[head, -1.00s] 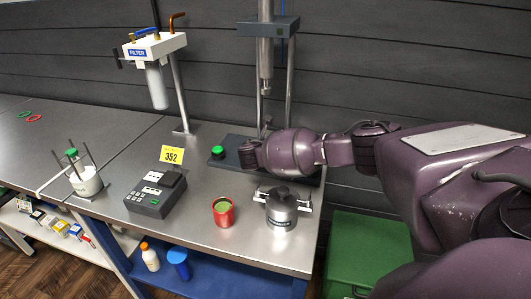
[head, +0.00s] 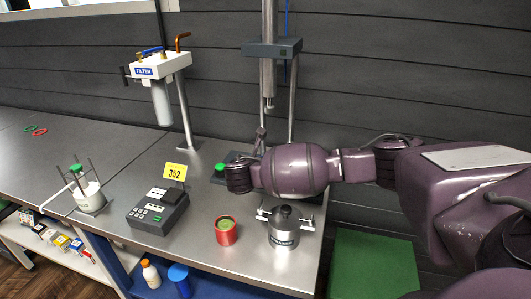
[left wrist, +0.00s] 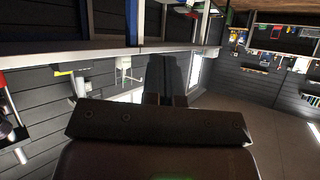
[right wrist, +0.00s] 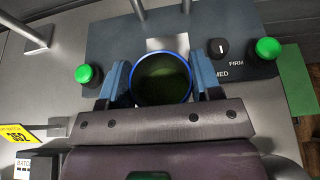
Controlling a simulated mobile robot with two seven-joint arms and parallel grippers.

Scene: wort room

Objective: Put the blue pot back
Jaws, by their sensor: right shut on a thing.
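The blue pot (right wrist: 161,79) shows in the right wrist view as a round open pot with a blue rim and a dark greenish inside. My right gripper (right wrist: 160,76) is shut on it, one finger on each side. The pot is over the press's dark base plate (right wrist: 115,40); I cannot tell whether it touches the plate. In the head view my right gripper (head: 236,177) is at the base's left front and its arm hides the pot. My left gripper (left wrist: 166,72) shows only in the left wrist view, with its fingers together and nothing seen between them.
Green knobs (right wrist: 267,48) sit on the base. A red pot (head: 226,236) and a lidded metal pot (head: 284,230) stand in front. A keypad device (head: 158,212), yellow 352 sign (head: 174,172) and filter unit (head: 158,75) are left. A blue container (head: 179,277) is on the lower shelf.

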